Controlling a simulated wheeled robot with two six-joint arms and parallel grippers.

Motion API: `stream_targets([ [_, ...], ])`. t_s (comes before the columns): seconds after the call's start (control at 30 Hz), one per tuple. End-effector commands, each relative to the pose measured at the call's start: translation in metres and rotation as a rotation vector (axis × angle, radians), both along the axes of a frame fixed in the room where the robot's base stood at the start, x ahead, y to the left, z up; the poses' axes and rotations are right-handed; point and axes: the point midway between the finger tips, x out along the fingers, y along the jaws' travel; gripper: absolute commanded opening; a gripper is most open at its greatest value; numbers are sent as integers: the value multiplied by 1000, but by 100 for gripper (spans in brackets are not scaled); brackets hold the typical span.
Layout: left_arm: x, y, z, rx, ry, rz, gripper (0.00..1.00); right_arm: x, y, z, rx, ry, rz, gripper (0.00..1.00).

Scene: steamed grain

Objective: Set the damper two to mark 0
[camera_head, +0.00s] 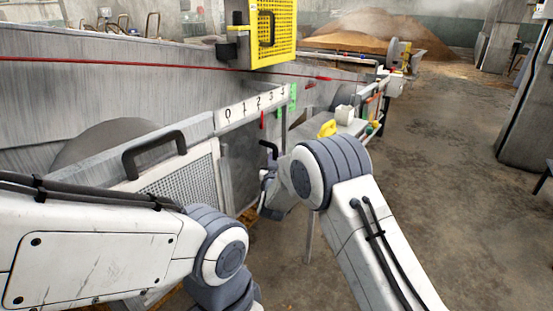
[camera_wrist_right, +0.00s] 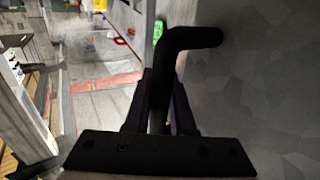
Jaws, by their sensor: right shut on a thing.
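A white scale plate (camera_head: 250,105) marked 0 to 4 runs along the top edge of the grey metal trough in the head view. A plain grey plate (camera_head: 240,168) stands below it, with a black bent handle (camera_head: 269,148) at its right. My right gripper (camera_wrist_right: 160,100) is shut on a black bent handle (camera_wrist_right: 192,38) in the right wrist view. In the head view my right arm's forearm and joint hide most of that gripper. A small red marker (camera_head: 262,119) shows below the scale near 2. My left gripper is out of view below my left arm.
A perforated panel (camera_head: 183,184) with a black handle (camera_head: 153,150) stands at the left, close to my left arm. A yellow guard (camera_head: 272,32) hangs above the scale. A red cord (camera_head: 150,63) crosses the trough. The concrete floor at right is free.

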Motion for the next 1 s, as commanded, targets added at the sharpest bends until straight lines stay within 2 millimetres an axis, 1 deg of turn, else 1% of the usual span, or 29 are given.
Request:
stream_targets([
  [0.37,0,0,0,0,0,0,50,-1,0,-1,0,2,-2,0],
  [0.47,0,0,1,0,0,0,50,-7,5,-1,0,2,0,0],
  [0.57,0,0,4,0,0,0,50,-25,19,-1,-1,5,3,0],
  [0.7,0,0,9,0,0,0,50,-58,44,0,-2,5,5,0],
  [0.8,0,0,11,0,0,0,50,-78,58,-1,-3,6,5,0],
  [0.9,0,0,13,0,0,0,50,-92,68,-1,-2,5,4,0],
  [1.0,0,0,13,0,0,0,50,-100,73,-1,-2,4,1,0],
])
